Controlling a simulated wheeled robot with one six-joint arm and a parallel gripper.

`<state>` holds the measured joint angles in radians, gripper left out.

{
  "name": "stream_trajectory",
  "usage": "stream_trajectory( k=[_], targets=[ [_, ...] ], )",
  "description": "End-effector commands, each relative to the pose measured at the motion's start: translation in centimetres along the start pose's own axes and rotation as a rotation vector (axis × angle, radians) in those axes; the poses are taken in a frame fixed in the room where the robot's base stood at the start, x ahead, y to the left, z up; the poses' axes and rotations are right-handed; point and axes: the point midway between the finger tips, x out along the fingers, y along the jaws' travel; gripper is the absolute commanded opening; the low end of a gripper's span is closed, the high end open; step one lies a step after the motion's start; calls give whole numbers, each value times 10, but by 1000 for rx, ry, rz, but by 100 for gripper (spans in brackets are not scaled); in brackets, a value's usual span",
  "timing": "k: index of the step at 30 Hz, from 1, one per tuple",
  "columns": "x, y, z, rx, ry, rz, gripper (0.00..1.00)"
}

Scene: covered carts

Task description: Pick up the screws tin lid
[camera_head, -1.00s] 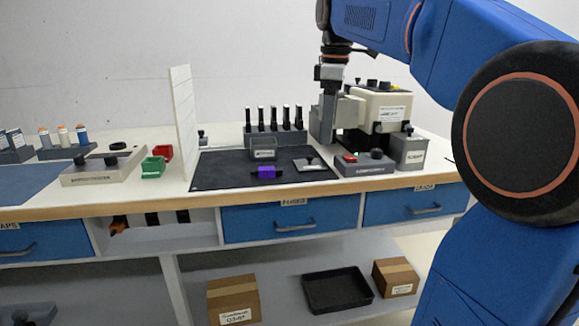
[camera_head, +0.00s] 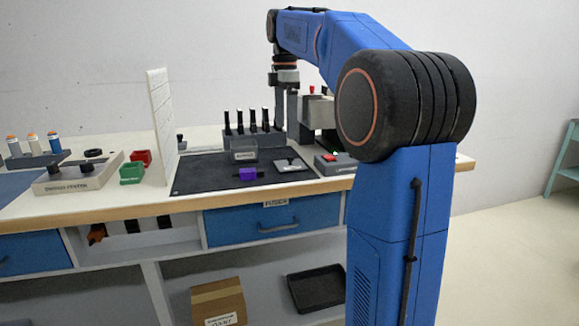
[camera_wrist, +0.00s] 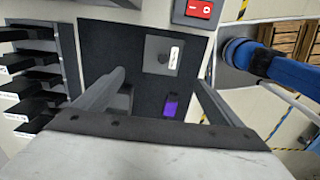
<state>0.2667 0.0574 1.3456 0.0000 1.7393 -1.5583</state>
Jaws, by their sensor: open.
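The screws tin lid (camera_head: 290,166) appears to be the flat grey plate with a dark knob lying on the dark mat (camera_head: 205,178). In the wrist view the lid (camera_wrist: 158,62) lies flat, beyond and between the fingers, with its knob and a white label showing. The grey open tin (camera_head: 244,151) stands on the mat to its left; the left finger partly hides it in the wrist view. My gripper (camera_head: 287,125) is open and empty, above the back of the bench; it also shows in the wrist view (camera_wrist: 158,80), with the lid apart from both fingers.
A purple block (camera_head: 248,174) lies left of the lid. A rack of black-handled tools (camera_head: 254,138) stands behind the tin. A grey box with a red switch (camera_head: 332,162) is right of the lid. A white upright panel (camera_head: 160,120) borders the mat's left.

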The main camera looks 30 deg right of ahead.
Motion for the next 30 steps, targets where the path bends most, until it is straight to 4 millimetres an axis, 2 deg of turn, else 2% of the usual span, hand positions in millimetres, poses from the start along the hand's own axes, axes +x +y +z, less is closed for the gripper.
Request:
stream_trajectory(
  k=[3, 7, 16, 25, 30],
  targets=[
    [21, -1, 0, 0, 0, -1, 90],
    [40, -1, 0, 0, 0, -1, 90],
    [60, -2, 0, 1, 0, -1, 90],
    [98, -4, 0, 1, 0, 0, 90],
    [105, -4, 0, 1, 0, 1, 90]
  ],
)
